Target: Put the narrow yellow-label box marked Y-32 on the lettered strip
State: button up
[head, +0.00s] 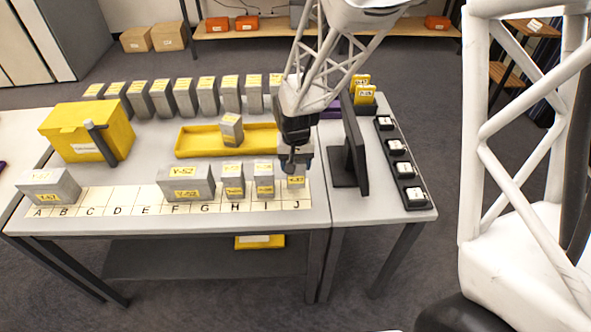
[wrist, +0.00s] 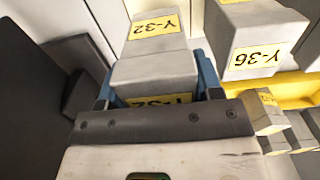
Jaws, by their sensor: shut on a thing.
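The narrow grey box Y-32 (head: 297,182) has yellow labels and is upright behind the letter J of the lettered strip (head: 118,200). My gripper (head: 291,162) is above it and shut on it. In the wrist view the box Y-32 (wrist: 155,65) sits between the blue fingers of my gripper (wrist: 155,90). Its lower edge appears slightly higher than its neighbours' in the head view; I cannot tell whether it touches the strip. A grey box Y-36 (wrist: 262,15) stands close beside it in the wrist view.
On the strip stand two narrow boxes at H (head: 233,181) and I (head: 264,181), and wide boxes at F-G (head: 185,182) and A-B (head: 48,187). Letters C to E are clear. A yellow tray (head: 196,141) lies behind; a black monitor (head: 352,145) stands right of my gripper.

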aim_at(296, 172)
jog(key=shift+f, duration=0.1)
jog(key=shift+f, duration=1.65)
jog(key=shift+f, duration=0.1)
jog(key=o, duration=1.1)
jog(key=shift+c, duration=0.2)
notch_tip(296, 172, up, 11)
jog(key=shift+r, duration=0.6)
